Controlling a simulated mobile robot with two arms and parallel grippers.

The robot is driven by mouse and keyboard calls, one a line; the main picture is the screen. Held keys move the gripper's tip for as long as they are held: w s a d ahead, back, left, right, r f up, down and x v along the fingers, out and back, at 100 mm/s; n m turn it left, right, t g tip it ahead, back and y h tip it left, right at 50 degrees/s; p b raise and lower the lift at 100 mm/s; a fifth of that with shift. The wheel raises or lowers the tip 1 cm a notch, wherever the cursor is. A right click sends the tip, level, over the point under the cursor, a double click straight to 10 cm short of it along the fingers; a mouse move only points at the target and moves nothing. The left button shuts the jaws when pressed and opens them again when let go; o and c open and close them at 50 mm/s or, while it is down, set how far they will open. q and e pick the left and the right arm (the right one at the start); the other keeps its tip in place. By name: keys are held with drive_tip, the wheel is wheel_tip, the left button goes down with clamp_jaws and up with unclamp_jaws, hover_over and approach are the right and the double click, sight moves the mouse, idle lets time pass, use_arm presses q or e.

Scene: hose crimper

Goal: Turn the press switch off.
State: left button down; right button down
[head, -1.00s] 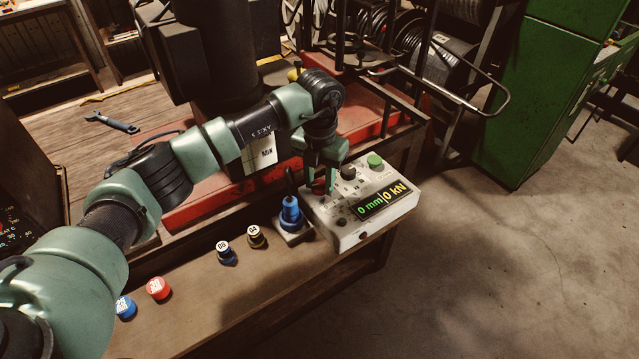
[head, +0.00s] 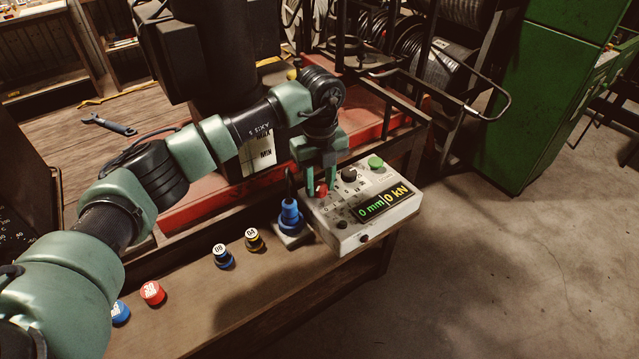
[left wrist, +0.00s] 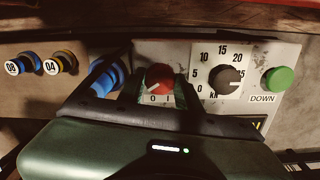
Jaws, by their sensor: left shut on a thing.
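The press control box (head: 347,239) is a worn pale box at the end of the wooden bench, with a lit display (head: 383,202) reading 0 mm and 0 kN. Its red rotary switch (head: 321,190) sits near the left side, and in the left wrist view the red knob (left wrist: 159,77) has marks 0 and I below it. My left gripper (head: 321,188) points down from above and is shut on the red knob, one finger on each side. The knob's white pointer slants toward the lower left, near the 0. My right gripper is not in view.
A black dial (head: 348,174) and a green DOWN button (head: 376,163) sit close to the right of the switch. A blue plug (head: 291,216) stands just left of the box. Several small dies, such as the yellow-ringed 04 (head: 254,240), stand on the bench.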

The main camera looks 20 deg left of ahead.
sight(320, 186)
use_arm(q)
drive_tip(key=shift+n, duration=0.8)
drive_tip(key=c, duration=1)
unclamp_jaws()
drive_tip(key=shift+o, duration=0.2)
drive_tip(key=shift+r, duration=0.1)
wheel_tip(320, 186, up, 8)
drive_tip(key=shift+f+b, duration=0.15)
drive_tip(key=shift+b, duration=0.9)
